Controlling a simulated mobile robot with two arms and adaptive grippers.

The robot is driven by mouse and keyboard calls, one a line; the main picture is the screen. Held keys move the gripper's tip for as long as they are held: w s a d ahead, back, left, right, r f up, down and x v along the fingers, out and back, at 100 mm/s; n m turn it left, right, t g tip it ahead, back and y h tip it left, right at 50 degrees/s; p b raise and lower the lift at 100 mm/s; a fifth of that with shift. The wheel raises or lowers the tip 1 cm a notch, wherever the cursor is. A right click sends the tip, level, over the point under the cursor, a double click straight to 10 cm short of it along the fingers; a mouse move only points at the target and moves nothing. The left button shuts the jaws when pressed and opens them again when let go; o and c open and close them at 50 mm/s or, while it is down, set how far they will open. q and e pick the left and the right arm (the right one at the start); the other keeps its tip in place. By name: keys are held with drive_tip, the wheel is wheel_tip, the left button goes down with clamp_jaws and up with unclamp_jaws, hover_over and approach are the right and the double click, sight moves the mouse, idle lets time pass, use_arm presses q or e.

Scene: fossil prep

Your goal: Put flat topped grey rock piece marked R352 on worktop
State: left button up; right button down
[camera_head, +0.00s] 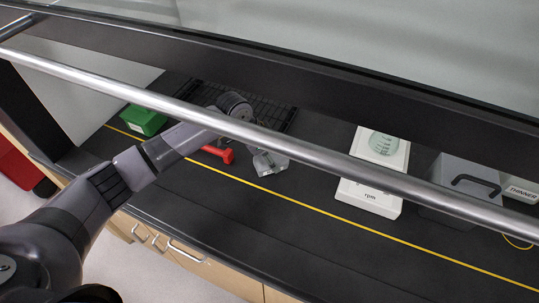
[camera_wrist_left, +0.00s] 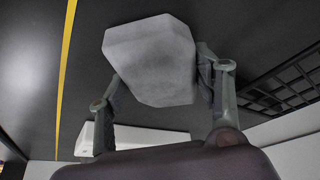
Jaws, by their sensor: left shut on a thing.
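A grey rock piece (camera_head: 270,163) with flat faces is held over the black worktop (camera_head: 300,220), on the back side of the yellow line. It fills the upper middle of the left wrist view (camera_wrist_left: 150,60). No marking is readable on the faces I see. My left gripper (camera_head: 260,152) is shut on it, with one finger on each side in the left wrist view (camera_wrist_left: 160,66). I cannot tell whether the rock's underside touches the worktop. My right gripper is not in view.
A red tool (camera_head: 225,154) lies close left of the rock. A black grid rack (camera_head: 282,118) is behind it. A green box (camera_head: 142,121) stands at far left, a white rpm device (camera_head: 368,198) and grey box (camera_head: 462,172) right. A metal bar (camera_head: 320,159) crosses in front.

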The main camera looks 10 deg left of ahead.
use_arm(q)
drive_tip(key=o, duration=1.3)
drive_tip(key=shift+f, duration=0.1)
drive_tip(key=o, duration=0.5)
drive_tip(key=shift+c, duration=0.2)
drive_tip(key=b+v, duration=0.1)
drive_tip(key=v, duration=1.1)
drive_tip(key=shift+b, duration=0.3)
